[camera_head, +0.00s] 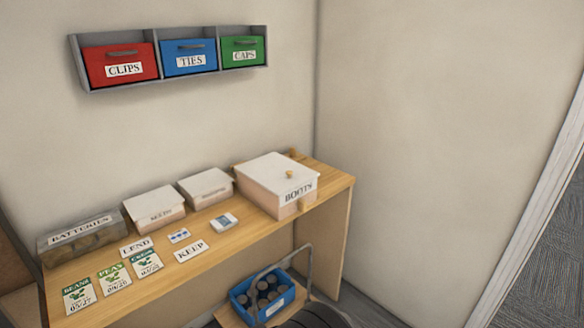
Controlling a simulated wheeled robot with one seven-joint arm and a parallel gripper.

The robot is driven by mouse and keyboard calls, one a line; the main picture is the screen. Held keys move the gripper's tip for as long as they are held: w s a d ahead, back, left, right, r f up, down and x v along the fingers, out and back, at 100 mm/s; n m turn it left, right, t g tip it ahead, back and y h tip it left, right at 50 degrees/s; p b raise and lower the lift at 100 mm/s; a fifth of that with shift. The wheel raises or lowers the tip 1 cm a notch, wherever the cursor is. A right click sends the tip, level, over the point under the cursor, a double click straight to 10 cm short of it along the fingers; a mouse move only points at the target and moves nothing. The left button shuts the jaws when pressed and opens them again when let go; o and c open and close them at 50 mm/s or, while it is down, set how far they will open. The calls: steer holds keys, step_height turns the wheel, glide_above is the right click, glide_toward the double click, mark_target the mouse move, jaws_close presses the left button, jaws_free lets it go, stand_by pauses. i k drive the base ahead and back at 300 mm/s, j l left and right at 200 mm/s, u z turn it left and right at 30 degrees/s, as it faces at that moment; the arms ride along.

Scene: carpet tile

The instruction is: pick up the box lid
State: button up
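A large white box (278,203) stands at the right end of the wooden shelf. Its label seems to read "BOOTS" but is blurred. A flat white lid (265,168) covers its top, with a small wooden knob (289,174) on it. Two smaller white boxes stand to its left, a nearer one (155,213) and one beside the large box (207,191); each has a white lid. Which lid is meant cannot be told from the picture. My gripper is not in view.
Seed packets (113,278) and cards, including a "KEEP" card (191,251), lie along the front. Red, blue and green bins hang in a wall rack (173,85). A blue crate (266,296) of round items sits below.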

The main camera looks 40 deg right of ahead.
mark_target(279, 174)
steer(key=z, duration=1.15)
steer(key=i+l+u, duration=0.25)
steer(key=u, duration=0.2)
steer(key=i+l+u, duration=0.65)
steer(key=l+u, duration=0.2)
steer(key=i+l+u, duration=0.2)
steer(key=l+u, duration=0.2)
steer(key=l, duration=0.15)
